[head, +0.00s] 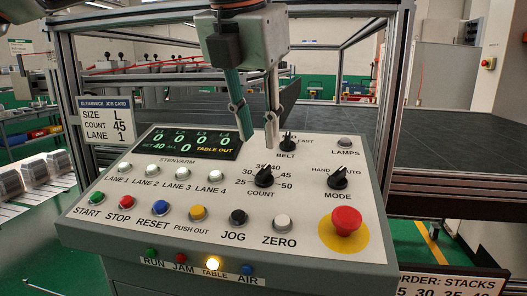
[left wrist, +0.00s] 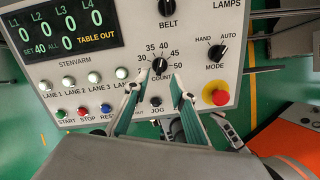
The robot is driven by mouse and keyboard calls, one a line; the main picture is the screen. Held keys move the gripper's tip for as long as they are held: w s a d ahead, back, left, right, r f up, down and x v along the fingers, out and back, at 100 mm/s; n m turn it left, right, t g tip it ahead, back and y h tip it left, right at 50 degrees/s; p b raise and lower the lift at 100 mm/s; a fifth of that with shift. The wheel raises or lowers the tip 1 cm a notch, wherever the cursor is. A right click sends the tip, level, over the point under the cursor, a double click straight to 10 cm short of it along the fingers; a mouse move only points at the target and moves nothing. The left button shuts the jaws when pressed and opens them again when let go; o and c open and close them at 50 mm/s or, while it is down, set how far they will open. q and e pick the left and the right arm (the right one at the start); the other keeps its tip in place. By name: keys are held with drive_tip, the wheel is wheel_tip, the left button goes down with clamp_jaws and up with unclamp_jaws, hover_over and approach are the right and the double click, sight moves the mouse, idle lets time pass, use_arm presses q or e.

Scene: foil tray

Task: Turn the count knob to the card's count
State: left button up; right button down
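The count knob (head: 264,177) is a black knob on the sloped panel, with marks from 25 to 50 around it. Its pointer looks to be near 40, though it is small. The job card (head: 106,119) reads size L, count 45, lane 1. The display (head: 187,142) reads SET 40 and TABLE OUT. My left gripper (head: 258,142) is open and empty, its fingertips above and behind the count knob. In the left wrist view the knob (left wrist: 160,66) lies just beyond the gap between the fingertips (left wrist: 154,84). My right gripper is out of view.
The belt knob (head: 287,142) is close behind the fingers, and the mode knob (head: 338,179) is to the right. A red mushroom button (head: 346,221) stands at the front right. Lane buttons (head: 184,174) and coloured push buttons (head: 160,208) line the panel's left and front.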

sight(264, 168)
use_arm(q)
drive_tip(key=x, duration=0.6)
drive_tip(key=shift+f, duration=0.2)
drive_tip(key=shift+w+d+f, duration=0.1)
drive_tip(key=shift+w+f, duration=0.15)
drive_tip(key=shift+f, duration=0.35)
clamp_jaws()
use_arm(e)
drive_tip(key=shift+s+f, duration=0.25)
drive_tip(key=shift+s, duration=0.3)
